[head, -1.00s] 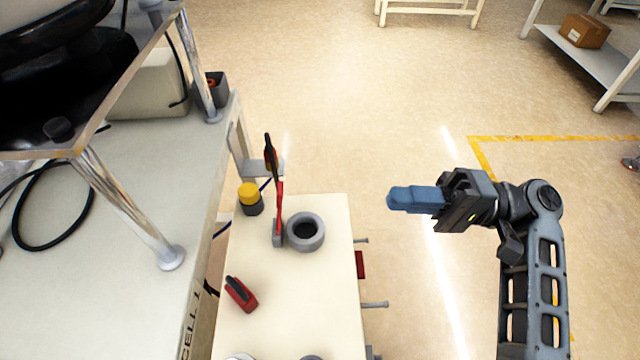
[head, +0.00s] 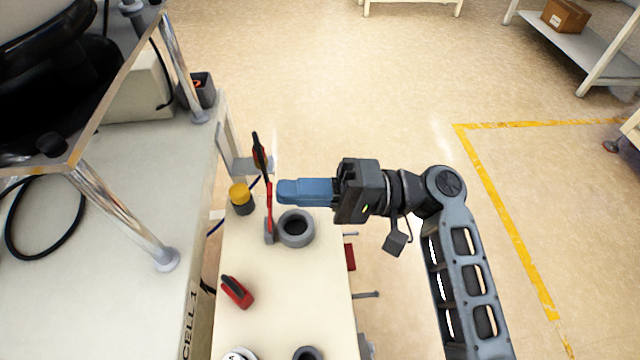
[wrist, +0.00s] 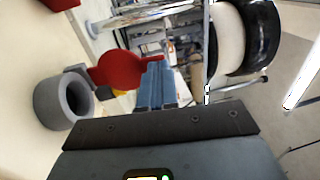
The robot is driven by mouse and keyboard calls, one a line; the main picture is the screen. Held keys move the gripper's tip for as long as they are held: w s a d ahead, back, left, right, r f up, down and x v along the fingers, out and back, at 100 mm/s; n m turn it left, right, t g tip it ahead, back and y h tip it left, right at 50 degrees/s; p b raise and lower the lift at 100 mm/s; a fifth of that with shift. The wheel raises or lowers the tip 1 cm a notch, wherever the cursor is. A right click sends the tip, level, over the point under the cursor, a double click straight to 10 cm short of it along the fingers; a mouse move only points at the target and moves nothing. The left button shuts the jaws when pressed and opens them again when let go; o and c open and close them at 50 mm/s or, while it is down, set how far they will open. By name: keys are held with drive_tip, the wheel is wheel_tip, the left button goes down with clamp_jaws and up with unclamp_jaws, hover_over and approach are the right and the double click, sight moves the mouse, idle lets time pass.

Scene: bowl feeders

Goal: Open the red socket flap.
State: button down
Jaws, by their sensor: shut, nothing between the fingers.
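The red flap (head: 269,205) stands upright beside the grey ring-shaped socket (head: 296,242), rising from a grey hinge block at its left, so the socket's mouth is uncovered. The wrist view shows the flap as a red disc (wrist: 120,70) with a small tab, and the socket (wrist: 46,103) to its left. My gripper (head: 281,192) has blue fingers pressed together with nothing between them. Its tips are above the socket, close to the right of the flap. The wrist view shows the fingers (wrist: 154,85) beside the tab; I cannot tell whether they touch.
A yellow-capped button (head: 240,197) stands left of the flap. A red-and-black part (head: 237,291) lies nearer on the cream bench (head: 285,310). A post-mounted shelf over a grey table (head: 110,225) rises at the left. Open floor lies to the right.

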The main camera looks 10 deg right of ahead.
sight(268, 188)
drive_tip(key=shift+a+r, duration=0.1)
idle(0.3)
drive_tip(key=a+h+p, duration=0.2)
drive_tip(key=p, duration=0.1)
drive_tip(key=a+r+h+p, duration=0.1)
drive_tip(key=a+p, duration=0.1)
drive_tip(key=p, duration=0.2)
drive_tip(key=shift+w+h, duration=0.1)
drive_tip(key=shift+h, duration=0.3)
